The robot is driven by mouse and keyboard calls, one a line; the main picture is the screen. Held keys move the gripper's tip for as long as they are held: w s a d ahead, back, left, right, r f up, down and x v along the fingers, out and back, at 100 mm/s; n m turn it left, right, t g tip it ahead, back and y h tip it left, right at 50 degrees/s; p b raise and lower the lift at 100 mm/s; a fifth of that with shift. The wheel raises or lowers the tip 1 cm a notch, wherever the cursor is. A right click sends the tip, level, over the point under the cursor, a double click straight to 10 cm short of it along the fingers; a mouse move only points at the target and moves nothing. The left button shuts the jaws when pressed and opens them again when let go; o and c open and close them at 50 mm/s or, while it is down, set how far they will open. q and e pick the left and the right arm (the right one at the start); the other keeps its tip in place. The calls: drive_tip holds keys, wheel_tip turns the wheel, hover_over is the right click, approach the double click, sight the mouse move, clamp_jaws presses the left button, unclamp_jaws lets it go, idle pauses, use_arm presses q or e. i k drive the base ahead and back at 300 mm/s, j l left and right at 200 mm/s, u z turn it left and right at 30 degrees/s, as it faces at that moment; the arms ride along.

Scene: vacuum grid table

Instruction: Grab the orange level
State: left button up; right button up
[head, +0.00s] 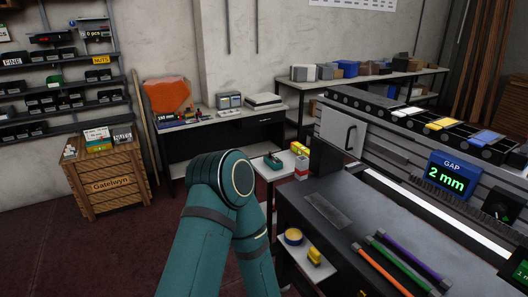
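A long, thin orange bar (382,270), which looks like the orange level, lies on the dark table top (325,240) at the lower right. It is the nearest of three parallel bars, and its near end reaches the bottom edge of the picture. A green bar (399,264) and a purple bar (412,258) lie beside it, apart from it. One of my teal arms rises from the bottom middle with its bent joint to the left of the table. Neither of my grippers shows, and nothing is seen touching the orange bar.
A grey machine with a gap display (447,178) stands behind the table at right. A wooden crate (107,182) is at left. Dark red floor is open at lower left.

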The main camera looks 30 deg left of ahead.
sight(297, 147)
drive_tip(key=j+u, duration=0.1)
drive_tip(key=u, duration=2.3)
drive_tip(key=i, duration=0.65)
drive_tip(key=i+j, duration=0.15)
drive_tip(key=i, duration=0.5)
drive_tip(key=i+j+z, duration=0.1)
drive_tip(key=i+z, duration=0.3)
drive_tip(key=i, duration=1)
drive_tip(key=i+z, duration=0.3)
drive_tip(key=i, duration=0.4)
drive_tip(key=i+j+z, duration=0.25)
drive_tip(key=i, duration=0.45)
drive_tip(key=i+l+z, duration=0.1)
drive_tip(key=i+z, duration=0.55)
drive_tip(key=i, duration=0.15)
drive_tip(key=i+z, duration=0.35)
drive_tip(key=i+l+z, duration=0.1)
drive_tip(key=i+z, duration=0.6)
drive_tip(key=i+j+z, duration=0.15)
drive_tip(key=i+z, duration=0.25)
